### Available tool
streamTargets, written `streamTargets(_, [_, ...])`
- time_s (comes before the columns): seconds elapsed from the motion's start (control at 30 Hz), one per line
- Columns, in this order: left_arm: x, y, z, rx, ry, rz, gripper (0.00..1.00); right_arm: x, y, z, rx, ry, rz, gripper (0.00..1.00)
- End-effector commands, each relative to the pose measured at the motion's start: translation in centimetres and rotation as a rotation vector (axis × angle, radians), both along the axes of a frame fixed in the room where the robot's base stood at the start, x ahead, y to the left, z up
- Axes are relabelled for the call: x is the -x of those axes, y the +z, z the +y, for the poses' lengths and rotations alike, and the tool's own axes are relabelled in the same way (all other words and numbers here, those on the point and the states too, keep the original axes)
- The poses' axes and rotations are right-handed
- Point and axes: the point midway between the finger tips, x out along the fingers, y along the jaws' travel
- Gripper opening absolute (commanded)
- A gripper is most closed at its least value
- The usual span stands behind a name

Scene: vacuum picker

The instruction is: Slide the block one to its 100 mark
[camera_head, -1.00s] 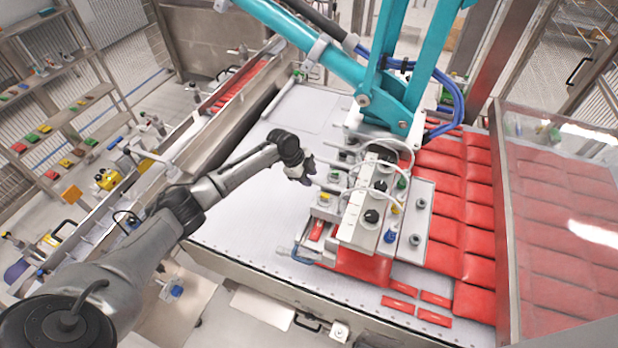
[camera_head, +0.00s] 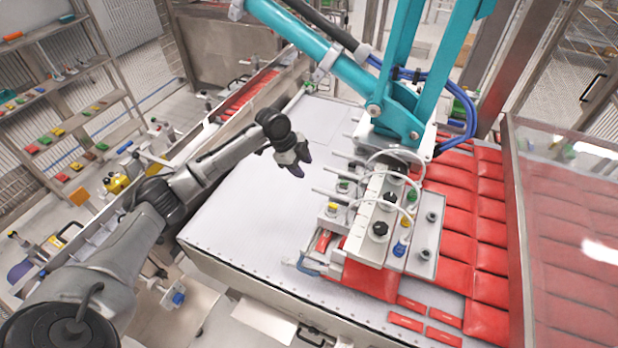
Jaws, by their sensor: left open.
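The teal-armed vacuum picker's white head (camera_head: 370,215) stands over red packs at the right of the white table. Thin rods stick out from its left side, with small blocks beside them. One block has a yellow knob (camera_head: 333,208) and another a green knob (camera_head: 343,186). I cannot tell which is block one, and no scale marks or numbers are readable. My left gripper (camera_head: 299,166) is open and empty. It hangs above the bare table, left of the rods and apart from them. My right gripper is not in view.
Red packs (camera_head: 450,222) cover the table's right side, beside a clear panel (camera_head: 565,225). A channel holding red packs (camera_head: 248,92) runs along the left. The white table (camera_head: 250,215) is bare on its left half. Shelves with coloured items (camera_head: 75,130) stand far left.

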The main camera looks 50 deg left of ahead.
Motion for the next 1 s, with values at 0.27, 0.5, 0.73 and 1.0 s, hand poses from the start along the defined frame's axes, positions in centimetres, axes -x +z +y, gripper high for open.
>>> streamTargets(0.27, [0.9, 2.7, 0.8, 0.000, -0.001, 0.000, 0.44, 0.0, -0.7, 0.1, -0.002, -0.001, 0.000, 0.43])
streamTargets(0.5, [1.1, 3.2, 1.0, 0.000, 0.000, 0.000, 0.44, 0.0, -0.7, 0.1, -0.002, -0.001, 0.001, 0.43])
streamTargets(0.73, [1.1, 3.2, 1.0, 0.000, 0.000, 0.000, 0.44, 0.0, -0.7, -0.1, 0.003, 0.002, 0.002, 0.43])
streamTargets(1.0, [1.1, 3.2, 1.0, 0.000, 0.000, 0.000, 0.44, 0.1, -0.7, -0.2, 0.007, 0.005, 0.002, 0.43])
